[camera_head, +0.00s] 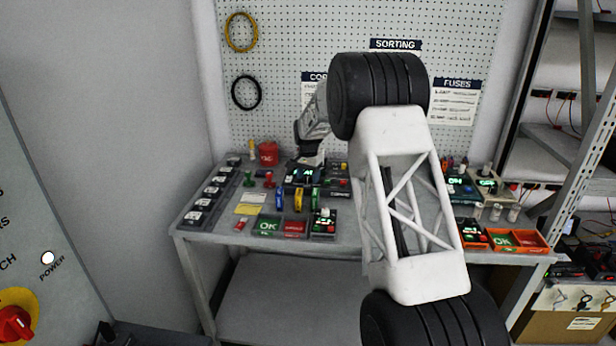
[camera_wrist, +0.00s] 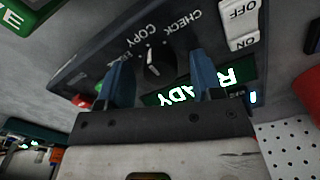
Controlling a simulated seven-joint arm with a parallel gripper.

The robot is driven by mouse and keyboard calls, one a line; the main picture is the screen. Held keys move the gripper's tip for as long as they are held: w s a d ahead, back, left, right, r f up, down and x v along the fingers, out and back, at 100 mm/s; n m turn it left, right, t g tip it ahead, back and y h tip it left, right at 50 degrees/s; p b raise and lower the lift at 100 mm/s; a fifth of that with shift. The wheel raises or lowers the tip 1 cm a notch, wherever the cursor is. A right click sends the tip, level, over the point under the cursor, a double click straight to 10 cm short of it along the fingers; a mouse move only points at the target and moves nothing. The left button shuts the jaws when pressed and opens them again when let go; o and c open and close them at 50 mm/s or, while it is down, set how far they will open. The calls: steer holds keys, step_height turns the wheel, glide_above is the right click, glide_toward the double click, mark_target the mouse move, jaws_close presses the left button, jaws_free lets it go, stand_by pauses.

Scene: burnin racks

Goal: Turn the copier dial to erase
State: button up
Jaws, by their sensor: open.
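The copier (camera_head: 303,176) stands at the back middle of the bench, partly hidden by my gripper (camera_head: 308,158). In the wrist view the copier panel (camera_wrist: 95,63) is dark and appears upside down, with a lit green READY display (camera_wrist: 190,90). The black dial (camera_wrist: 153,63) has COPY and CHECK labels around it; a third label is mostly hidden by the left finger. I cannot tell its setting surely. My gripper (camera_wrist: 162,72) is open, its blue fingers on either side of the dial in the picture. Contact cannot be made out.
An ON/OFF switch (camera_wrist: 241,22) sits on the same panel, near the right finger. Green OK (camera_head: 268,227) and red (camera_head: 294,228) trays lie at the bench front. A pegboard (camera_head: 290,40) stands behind; several small devices crowd the bench.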

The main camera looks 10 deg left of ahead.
steer(key=c, duration=0.9)
steer(key=shift+n, duration=0.4)
steer(key=n, duration=0.4)
steer(key=shift+r+n, duration=0.1)
steer(key=shift+n, duration=2.1)
steer(key=o, duration=0.9)
